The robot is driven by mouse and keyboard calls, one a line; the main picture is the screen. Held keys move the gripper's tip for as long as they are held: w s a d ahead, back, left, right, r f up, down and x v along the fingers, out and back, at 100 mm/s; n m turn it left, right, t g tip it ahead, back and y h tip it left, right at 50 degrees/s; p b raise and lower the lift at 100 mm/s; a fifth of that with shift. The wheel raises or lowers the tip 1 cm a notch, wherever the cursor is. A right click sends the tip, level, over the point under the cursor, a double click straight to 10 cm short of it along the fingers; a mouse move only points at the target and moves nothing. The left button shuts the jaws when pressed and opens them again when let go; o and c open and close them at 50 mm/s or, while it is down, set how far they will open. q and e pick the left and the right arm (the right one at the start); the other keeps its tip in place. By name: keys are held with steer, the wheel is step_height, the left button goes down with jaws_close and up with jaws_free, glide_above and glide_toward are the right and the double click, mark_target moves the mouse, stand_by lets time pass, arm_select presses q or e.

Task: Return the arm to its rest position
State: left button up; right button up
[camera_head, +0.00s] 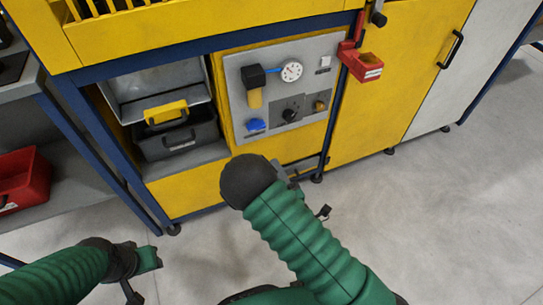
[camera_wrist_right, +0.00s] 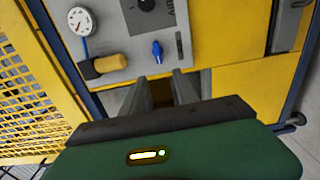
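My right gripper (camera_wrist_right: 160,76) shows in the right wrist view as two grey fingers with a gap between them. They point at the lower edge of the grey control panel (camera_wrist_right: 120,48), and nothing is seen held between them. In the head view my right arm is bent, with its black joint in front of the yellow cabinet; the arm mostly hides the gripper there. My left arm is at the lower left of the head view, over the floor. Its gripper (camera_head: 146,262) shows only in part, and its finger opening is unclear.
The control panel carries a gauge (camera_head: 291,72) and a blue knob (camera_head: 255,125). Another red bin (camera_head: 22,180) is at left. Floor at right is clear.

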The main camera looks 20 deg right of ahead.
step_height(320, 180, down, 5)
steer(key=d+m+g+h, duration=0.25)
steer(key=m+g, duration=0.45)
steer(key=m, duration=0.4)
steer(key=s+a+r+m+g+y, duration=0.1)
steer(key=s+r+m+g, duration=0.1)
steer(key=s+m+g, duration=0.35)
steer(key=s+a+r+m+g+y, duration=0.1)
steer(key=s+r+m+g, duration=0.15)
steer(key=s, duration=0.55)
step_height(320, 180, up, 34)
steer(key=p, duration=3.3)
steer(key=shift+s, duration=0.3)
